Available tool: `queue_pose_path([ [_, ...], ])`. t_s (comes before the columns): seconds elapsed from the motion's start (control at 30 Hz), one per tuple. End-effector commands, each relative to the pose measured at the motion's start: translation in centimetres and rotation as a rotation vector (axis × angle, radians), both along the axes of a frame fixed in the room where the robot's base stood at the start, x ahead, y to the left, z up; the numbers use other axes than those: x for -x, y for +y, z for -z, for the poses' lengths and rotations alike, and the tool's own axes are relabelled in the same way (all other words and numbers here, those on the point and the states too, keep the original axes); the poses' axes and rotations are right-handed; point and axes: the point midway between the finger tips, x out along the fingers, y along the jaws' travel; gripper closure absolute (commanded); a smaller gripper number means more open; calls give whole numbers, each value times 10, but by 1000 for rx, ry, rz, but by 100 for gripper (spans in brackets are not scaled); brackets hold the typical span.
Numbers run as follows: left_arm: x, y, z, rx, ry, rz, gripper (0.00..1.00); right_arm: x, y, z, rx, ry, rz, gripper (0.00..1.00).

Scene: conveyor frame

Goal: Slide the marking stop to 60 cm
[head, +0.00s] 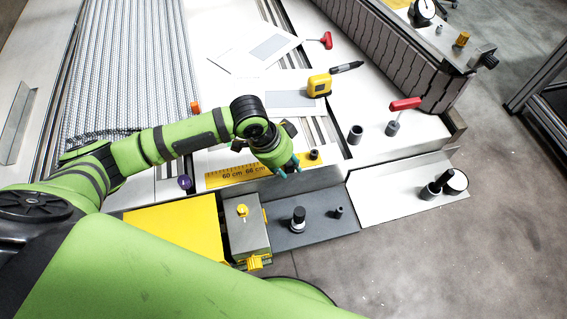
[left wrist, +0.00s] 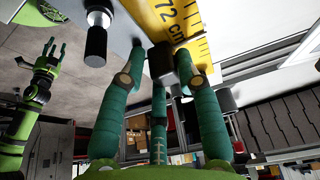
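A yellow ruler (head: 238,174) marked 60 cm and 66 cm lies along the conveyor's near edge. Its 72 cm mark shows in the left wrist view (left wrist: 172,12). My left gripper (head: 288,166) is over the ruler's right end, right of the 60 cm mark. In the left wrist view its teal fingers (left wrist: 161,58) stand on both sides of a dark block (left wrist: 162,66), which looks like the marking stop. I cannot tell whether they touch it. My right gripper (left wrist: 48,52) appears open and empty, away from the ruler.
A small black knob (head: 314,154) stands just right of my left gripper. Nearby are a grey box with a yellow knob (head: 248,238), a dark plate (head: 325,225) with black posts, a yellow tape measure (head: 319,85) and a red-handled tool (head: 404,104).

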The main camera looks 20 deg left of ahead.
Motion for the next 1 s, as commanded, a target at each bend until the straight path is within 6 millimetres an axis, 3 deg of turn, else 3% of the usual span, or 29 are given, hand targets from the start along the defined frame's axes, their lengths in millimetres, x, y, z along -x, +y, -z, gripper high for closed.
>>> queue_pose_path([
  [0.4,-5,10,-8,-9,-18,-16,96,24,-7,-5,11,41,-4,60],
  [1.0,17,45,-9,-9,-23,-15,96,15,-9,-27,13,26,-6,60],
])
